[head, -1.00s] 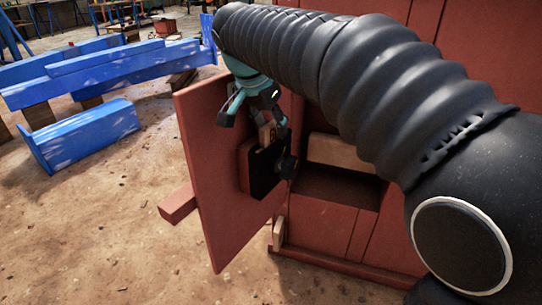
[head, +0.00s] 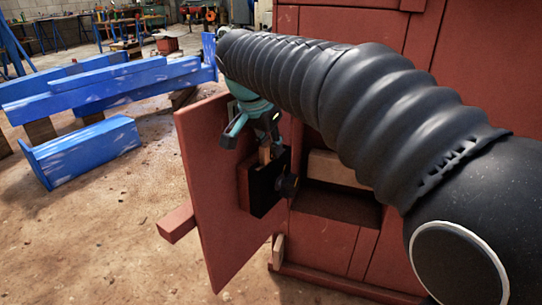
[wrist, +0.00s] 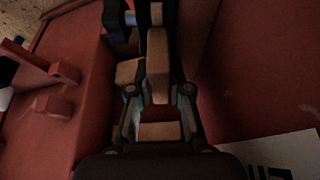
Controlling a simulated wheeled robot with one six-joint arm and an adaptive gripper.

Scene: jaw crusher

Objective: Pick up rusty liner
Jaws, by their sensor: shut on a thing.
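My gripper (head: 262,138) hangs beside the open red panel (head: 205,195), above a dark box with a black face (head: 266,188). Its fingers, also in the wrist view (wrist: 159,112), are shut on a narrow tan-brown bar (wrist: 157,58), which looks like the rusty liner. A short end of the bar shows under the fingers in the head view (head: 264,155). The bar's far end reaches into or against the dark box; I cannot tell which. My arm covers the upper part of the scene.
The red crusher body (head: 330,238) has an opening with a tan block (head: 335,168) inside, right of the gripper. A red bar (head: 175,222) sticks out left of the panel. Blue beams (head: 110,88) and a blue piece (head: 80,152) lie left; bare floor is in front.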

